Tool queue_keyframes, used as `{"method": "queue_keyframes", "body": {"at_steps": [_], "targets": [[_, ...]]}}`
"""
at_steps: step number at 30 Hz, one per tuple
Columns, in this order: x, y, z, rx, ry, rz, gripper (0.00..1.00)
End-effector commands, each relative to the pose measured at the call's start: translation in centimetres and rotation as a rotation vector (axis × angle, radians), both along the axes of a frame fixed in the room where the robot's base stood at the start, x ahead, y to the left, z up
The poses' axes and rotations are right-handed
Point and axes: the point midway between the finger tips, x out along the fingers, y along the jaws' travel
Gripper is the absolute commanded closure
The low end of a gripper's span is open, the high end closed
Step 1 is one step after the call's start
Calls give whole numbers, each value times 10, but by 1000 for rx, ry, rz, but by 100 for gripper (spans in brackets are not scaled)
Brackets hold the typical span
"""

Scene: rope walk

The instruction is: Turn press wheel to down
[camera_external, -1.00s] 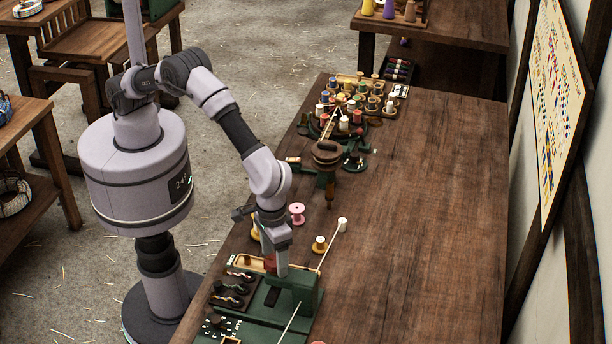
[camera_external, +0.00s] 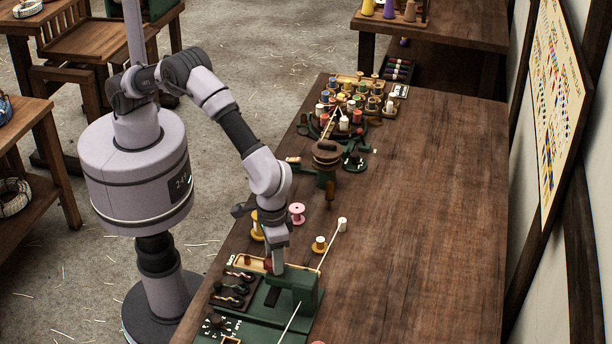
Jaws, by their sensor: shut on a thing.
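My gripper (camera_external: 276,266) points down at the left side of the green press (camera_external: 308,289) near the table's front edge. It is shut on a small reddish-brown part at the press, which I take to be the press wheel (camera_external: 267,264). The fingers and wrist hide most of that part, so its exact turn position cannot be told. A pale cord runs through the press, up to a white spool (camera_external: 342,224) and down toward the bottom edge.
A tray of dark twisted samples (camera_external: 233,287) lies left of the press. A brown-topped winder (camera_external: 327,152) and a crowded spool rack stand farther back. The table's right side is clear.

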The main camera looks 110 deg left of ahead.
Motion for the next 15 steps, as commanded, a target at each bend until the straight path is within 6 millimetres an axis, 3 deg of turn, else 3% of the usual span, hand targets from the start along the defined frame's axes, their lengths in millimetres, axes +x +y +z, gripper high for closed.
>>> {"method": "queue_keyframes", "body": {"at_steps": [15], "targets": [[0, 0, 0, 0, -1, -482, 96]]}}
